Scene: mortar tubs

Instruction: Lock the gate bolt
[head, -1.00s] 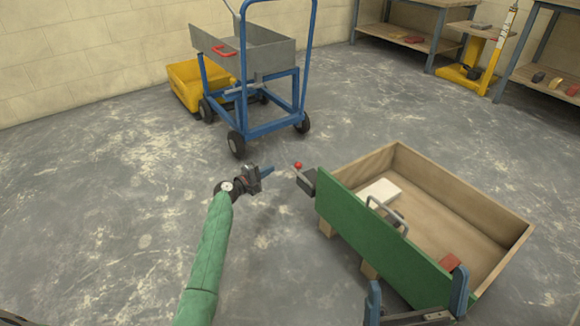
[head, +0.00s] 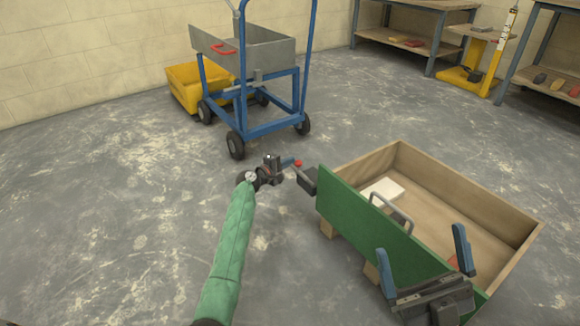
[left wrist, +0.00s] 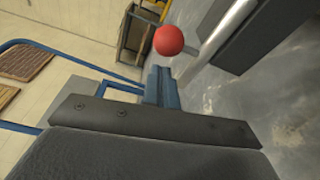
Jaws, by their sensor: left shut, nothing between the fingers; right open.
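The green gate (head: 365,222) forms the near side of a wooden box (head: 470,184). A grey handle (head: 391,212) is on it. At its left end is a dark bolt housing (head: 308,181) with a red knob (head: 298,163). My left gripper (head: 289,162) is shut and empty, its blue tips just left of the knob. In the left wrist view the red knob (left wrist: 169,41) shows just beyond the blue fingertips (left wrist: 161,88); I cannot tell whether they touch. My right gripper (head: 424,266) is open and empty over the gate's right part, fingers spread.
A white block (head: 382,190) lies in the box. A blue cart (head: 268,128) with a grey tub stands behind, a yellow tub (head: 183,88) beside it. Shelves (head: 410,38) line the back right. The floor at left is clear.

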